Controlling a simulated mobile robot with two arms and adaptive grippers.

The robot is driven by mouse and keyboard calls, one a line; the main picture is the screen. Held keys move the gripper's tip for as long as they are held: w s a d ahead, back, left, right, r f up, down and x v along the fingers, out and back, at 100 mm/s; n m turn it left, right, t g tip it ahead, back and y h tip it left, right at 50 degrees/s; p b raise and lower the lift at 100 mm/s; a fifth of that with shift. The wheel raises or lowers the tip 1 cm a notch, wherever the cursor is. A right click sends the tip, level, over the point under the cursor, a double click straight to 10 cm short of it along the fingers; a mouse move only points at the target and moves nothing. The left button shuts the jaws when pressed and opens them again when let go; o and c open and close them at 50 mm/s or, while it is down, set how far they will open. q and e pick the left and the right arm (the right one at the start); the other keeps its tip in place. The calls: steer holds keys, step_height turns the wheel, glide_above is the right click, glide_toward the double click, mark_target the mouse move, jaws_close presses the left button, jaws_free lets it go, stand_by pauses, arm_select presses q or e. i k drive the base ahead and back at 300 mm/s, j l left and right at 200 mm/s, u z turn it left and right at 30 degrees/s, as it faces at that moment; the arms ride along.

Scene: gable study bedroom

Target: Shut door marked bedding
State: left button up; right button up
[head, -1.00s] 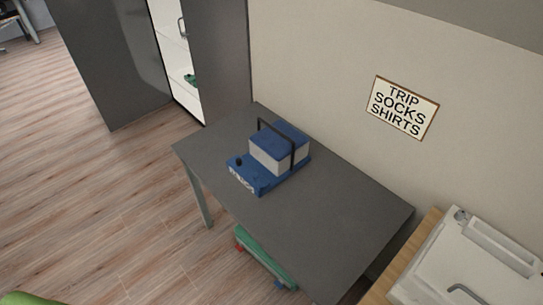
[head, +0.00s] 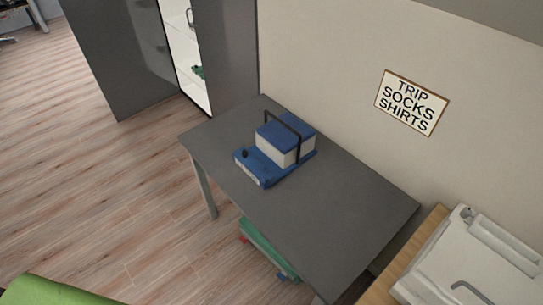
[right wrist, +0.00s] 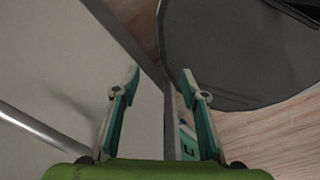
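A tall dark grey cabinet stands at the upper left of the head view. Its dark door (head: 125,50) is swung open, showing a white interior (head: 184,50) with shelves. No bedding marking is readable on it. A grey handle (head: 190,18) and a small green object (head: 197,72) show at the opening. My right gripper (right wrist: 160,77) is seen in the right wrist view with its fingers apart and nothing visibly held between them. It is not in the head view, so its distance from the door cannot be told. My left gripper is not in view.
A dark grey table (head: 335,210) against the wall carries a blue and white caddy (head: 285,142). A green box (head: 262,248) sits beneath it. A sign (head: 411,102) reads TRIP SOCKS SHIRTS. A white unit (head: 470,260) is at lower right. Wood floor (head: 110,195) is clear at left.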

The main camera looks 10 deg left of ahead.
mark_target(123, 43)
steer(key=i+j+u, duration=0.55)
steer(key=j+u, duration=0.15)
steer(key=i+j+u, duration=0.75)
steer(key=i, duration=0.5)
steer(key=i+u, duration=0.35)
steer(key=i, duration=2.5)
steer(key=i+j+z, duration=0.1)
steer(key=i+z, duration=0.3)
steer(key=i+j+z, duration=0.2)
steer(key=i+z, duration=0.2)
steer(key=i+j+z, duration=1)
steer(key=j+z, duration=0.25)
steer(key=i+j+z, duration=0.1)
steer(key=j+z, duration=1.3)
steer(key=k+j, duration=0.25)
steer(key=k+j+z, duration=0.1)
steer(key=k+j, duration=0.15)
steer(key=k, duration=0.2)
steer(key=k+u, duration=0.1)
